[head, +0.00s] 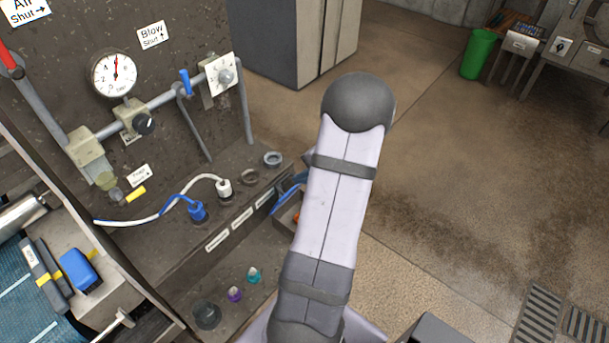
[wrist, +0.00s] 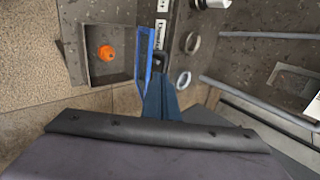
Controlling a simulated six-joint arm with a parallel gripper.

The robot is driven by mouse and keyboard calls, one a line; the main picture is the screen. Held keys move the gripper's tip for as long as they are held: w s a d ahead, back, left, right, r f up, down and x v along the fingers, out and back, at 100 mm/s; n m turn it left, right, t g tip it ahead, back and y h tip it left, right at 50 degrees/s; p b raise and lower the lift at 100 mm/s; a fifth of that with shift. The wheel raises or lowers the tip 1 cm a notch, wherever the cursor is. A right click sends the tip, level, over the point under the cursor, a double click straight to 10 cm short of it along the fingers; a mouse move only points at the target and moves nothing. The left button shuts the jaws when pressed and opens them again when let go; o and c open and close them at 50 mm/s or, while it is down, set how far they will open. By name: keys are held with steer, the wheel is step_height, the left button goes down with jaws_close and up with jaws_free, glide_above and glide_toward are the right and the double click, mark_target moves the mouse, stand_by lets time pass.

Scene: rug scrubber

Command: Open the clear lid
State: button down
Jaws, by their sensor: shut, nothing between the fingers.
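In the head view the orange piece (head: 296,217) is mostly hidden by my arm. My gripper (wrist: 160,75) has blue fingers, shut and empty, beside the box's right side. A bright blue loop (wrist: 148,55) stands by the fingertips.
A dark panel carries a gauge (head: 114,74), pipes and valves. White (head: 224,188) and blue (head: 197,211) hose plugs sit on the ledge beside round sockets (head: 272,159). A dark round jar (head: 206,314) and purple and teal bottles (head: 253,275) stand below. Open floor lies to the right.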

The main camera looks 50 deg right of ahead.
mark_target(282, 180)
steer(key=shift+p+x, duration=0.6)
steer(key=shift+x, duration=2.55)
steer(key=shift+w+a+r+g+p, duration=0.15)
steer(key=shift+w+r+g+p, duration=0.4)
steer(key=shift+p, duration=0.55)
steer(key=w+b, duration=0.1)
steer(key=w+f+b, duration=0.1)
steer(key=w, duration=0.1)
steer(key=shift+w+f+g, duration=0.1)
steer(key=shift+w+g, duration=0.05)
steer(key=shift+g, duration=0.1)
steer(key=shift+w+r+b, duration=0.25)
steer(key=shift+w+b, duration=0.05)
steer(key=shift+w, duration=0.2)
steer(key=w+r+p+v, duration=0.1)
steer(key=p+v, duration=0.3)
steer(key=v, duration=0.5)
steer(key=shift+w+r+p, duration=0.2)
steer(key=shift+r+p, duration=0.1)
steer(key=shift+r, duration=0.1)
